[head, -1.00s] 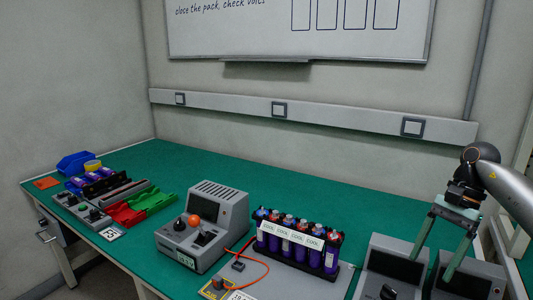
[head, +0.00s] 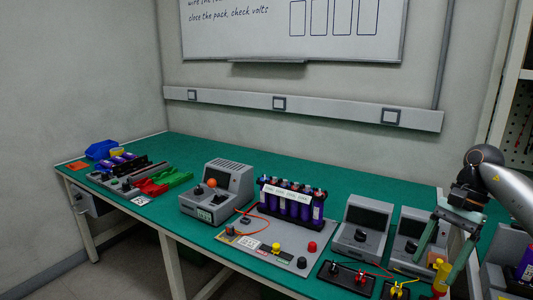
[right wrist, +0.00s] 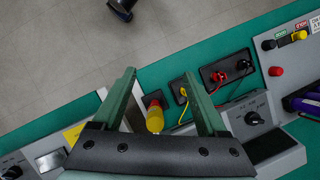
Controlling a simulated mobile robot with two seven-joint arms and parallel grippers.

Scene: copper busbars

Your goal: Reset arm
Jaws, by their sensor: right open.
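My right gripper (head: 428,275) is at the lower right of the head view, pointing down over the right end of the green bench. Its two green fingers are spread wide. In the right wrist view the gripper (right wrist: 158,75) is also open, with nothing held between the fingers. A yellow tool handle with a red end (right wrist: 155,118) shows between the fingers, below them; the same yellow handle (head: 440,278) stands beside a finger in the head view. I cannot tell whether the gripper touches it. My left gripper is out of view.
The pack of purple cells (head: 296,203) stands on a grey board on the bench (head: 330,187). Two grey meters (head: 361,230) and black lead blocks (head: 347,278) are close to my right gripper. A grey console (head: 219,192) and coloured bins (head: 101,150) stand left. The bench's back strip is clear.

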